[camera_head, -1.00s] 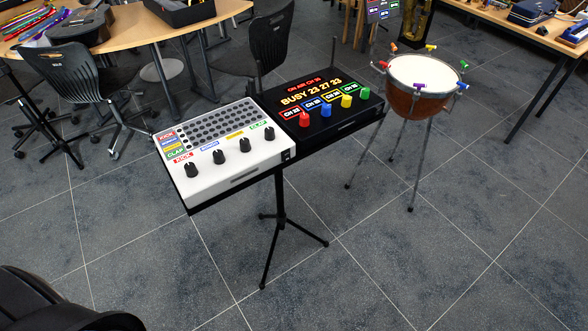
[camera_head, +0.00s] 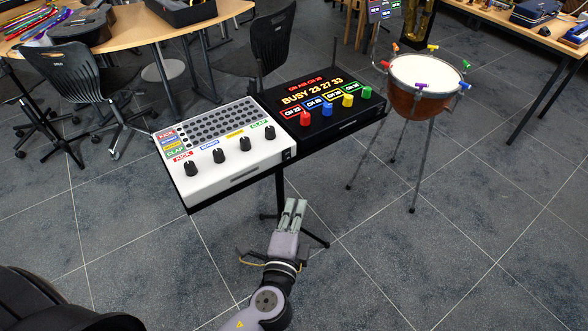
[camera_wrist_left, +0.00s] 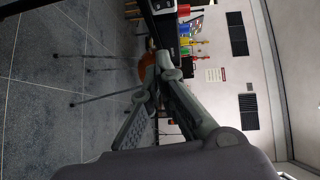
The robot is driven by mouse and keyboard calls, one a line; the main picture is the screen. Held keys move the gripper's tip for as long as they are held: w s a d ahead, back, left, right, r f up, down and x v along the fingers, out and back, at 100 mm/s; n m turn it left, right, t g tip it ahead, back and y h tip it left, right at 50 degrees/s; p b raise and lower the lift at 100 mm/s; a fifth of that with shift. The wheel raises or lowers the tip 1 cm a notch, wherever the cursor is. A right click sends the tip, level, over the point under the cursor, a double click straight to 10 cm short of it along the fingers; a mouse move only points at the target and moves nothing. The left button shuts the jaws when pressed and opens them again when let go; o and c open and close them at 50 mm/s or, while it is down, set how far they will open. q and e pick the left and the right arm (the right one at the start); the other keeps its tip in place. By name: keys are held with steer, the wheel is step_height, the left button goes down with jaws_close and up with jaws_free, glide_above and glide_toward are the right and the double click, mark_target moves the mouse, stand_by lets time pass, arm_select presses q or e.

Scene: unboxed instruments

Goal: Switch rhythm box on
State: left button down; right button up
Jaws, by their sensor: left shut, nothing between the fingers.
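The rhythm box (camera_head: 228,165) is a white unit with a grid of dark pads, several black knobs and coloured labels such as KICK and CLAP. It stands on a black stand in the middle of the head view. A small dark switch-like part (camera_head: 288,155) shows at its right front corner; its position is too small to tell. My left gripper (camera_head: 294,206) is shut and empty, in front of and below that corner, apart from the box. Its fingers (camera_wrist_left: 160,70) also show in the left wrist view, pointing toward a dark edge at the top. My right gripper is not in view.
A black unit (camera_head: 290,97) with lit text and coloured knobs adjoins the box on the right. A kettle drum (camera_head: 418,104) on thin legs stands further right. Chairs and a wooden table (camera_head: 135,25) are behind. The floor in front is clear.

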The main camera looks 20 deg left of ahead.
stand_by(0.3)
arm_select(q)
steer(key=p, duration=0.3)
glide_toward(287, 155)
steer(key=w+d+f, duration=0.2)
steer(key=w+d, duration=0.3)
steer(key=w+a, duration=0.2)
steer(key=a, duration=0.1)
steer(key=shift+a+f, duration=0.2)
